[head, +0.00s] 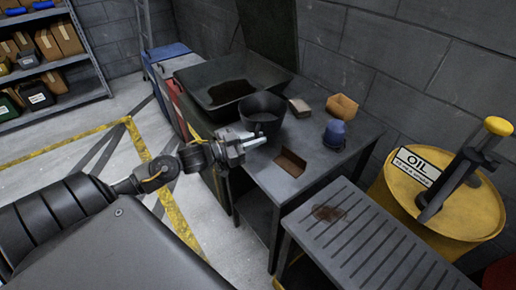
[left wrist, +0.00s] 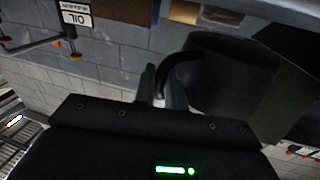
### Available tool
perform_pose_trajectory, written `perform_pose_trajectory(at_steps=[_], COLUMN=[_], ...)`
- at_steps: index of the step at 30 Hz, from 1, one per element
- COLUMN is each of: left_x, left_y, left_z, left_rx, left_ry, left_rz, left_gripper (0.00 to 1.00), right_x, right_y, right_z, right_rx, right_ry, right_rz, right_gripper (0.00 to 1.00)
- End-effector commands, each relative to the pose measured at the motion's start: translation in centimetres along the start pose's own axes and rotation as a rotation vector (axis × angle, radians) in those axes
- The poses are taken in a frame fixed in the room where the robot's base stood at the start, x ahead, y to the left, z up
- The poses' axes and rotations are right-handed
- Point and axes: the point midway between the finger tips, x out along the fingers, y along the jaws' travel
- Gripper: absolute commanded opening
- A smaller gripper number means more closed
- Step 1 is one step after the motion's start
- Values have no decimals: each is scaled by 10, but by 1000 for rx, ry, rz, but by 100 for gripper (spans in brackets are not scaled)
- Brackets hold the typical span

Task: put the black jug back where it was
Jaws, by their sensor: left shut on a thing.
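The black jug (head: 262,120) is upright in the head view, at the near left part of the dark metal bench (head: 335,162), in front of the black basin. My left gripper (head: 254,142) is at its near side. In the left wrist view the jug (left wrist: 222,85) fills the right side, and its curved handle (left wrist: 183,58) runs down between the fingers of my left gripper (left wrist: 162,88), which is shut on it. Whether the jug's base touches the bench is hard to tell. My right gripper is not in view.
A black basin (head: 217,104) with dark liquid stands behind the jug. A slatted bench (head: 375,245) and yellow oil drum (head: 468,212) stand at the front right.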

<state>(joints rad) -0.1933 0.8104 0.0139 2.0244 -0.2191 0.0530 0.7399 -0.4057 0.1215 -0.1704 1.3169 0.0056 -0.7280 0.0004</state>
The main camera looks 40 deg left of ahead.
Motion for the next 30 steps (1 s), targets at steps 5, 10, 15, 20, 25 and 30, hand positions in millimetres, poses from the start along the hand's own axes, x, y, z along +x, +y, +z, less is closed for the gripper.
perform_pose_trajectory(at_steps=[5, 10, 15, 20, 25, 30], left_x=[8, 7, 7, 7, 7, 7], left_y=[0, 1, 1, 1, 2, 2], left_z=[18, 38, 38, 41, 41, 41], left_rx=[-2, -1, 1, 0, 0, 0], left_ry=[-1, 2, 2, 1, 0, 0], left_rz=[-1, -1, 0, -1, 0, 0], left_gripper=[0, 0, 0, 0, 33, 34], right_x=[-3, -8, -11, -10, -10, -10], right_y=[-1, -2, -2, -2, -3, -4], right_z=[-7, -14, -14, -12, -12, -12], right_rx=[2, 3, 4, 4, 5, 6], right_ry=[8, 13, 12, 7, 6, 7], right_rz=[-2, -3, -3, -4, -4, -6], right_gripper=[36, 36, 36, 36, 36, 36])
